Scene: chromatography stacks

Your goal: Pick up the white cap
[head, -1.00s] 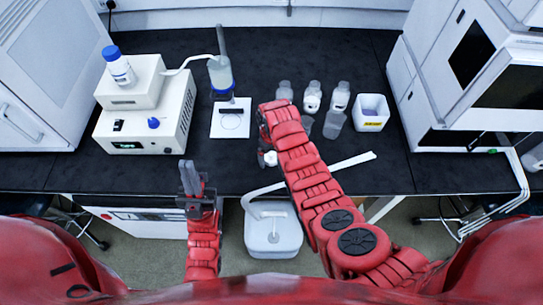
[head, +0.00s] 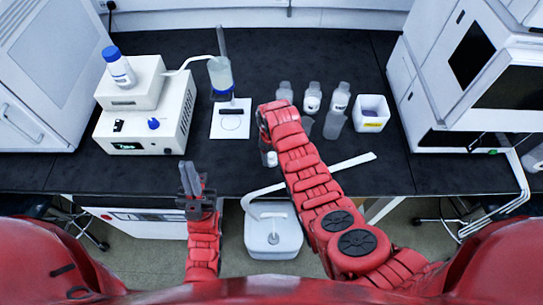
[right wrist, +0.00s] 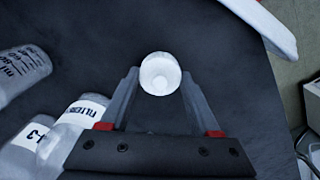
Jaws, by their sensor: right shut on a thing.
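The white cap (right wrist: 160,75) is a small round piece between the two fingertips of my right gripper (right wrist: 160,82) in the right wrist view. The gripper is shut on it, with a finger on either side. In the head view the cap (head: 271,158) shows just left of my right forearm, above the black bench; the right gripper itself is mostly hidden behind the arm. My left gripper (head: 190,178) is empty near the bench's front edge. Its fingers stand close together, and I cannot tell whether they are fully shut.
Several clear bottles (head: 312,97) stand behind my right gripper. A white bin (head: 371,113) is to their right. A pump unit (head: 150,110) stands at left, beside a stirred vessel (head: 220,75).

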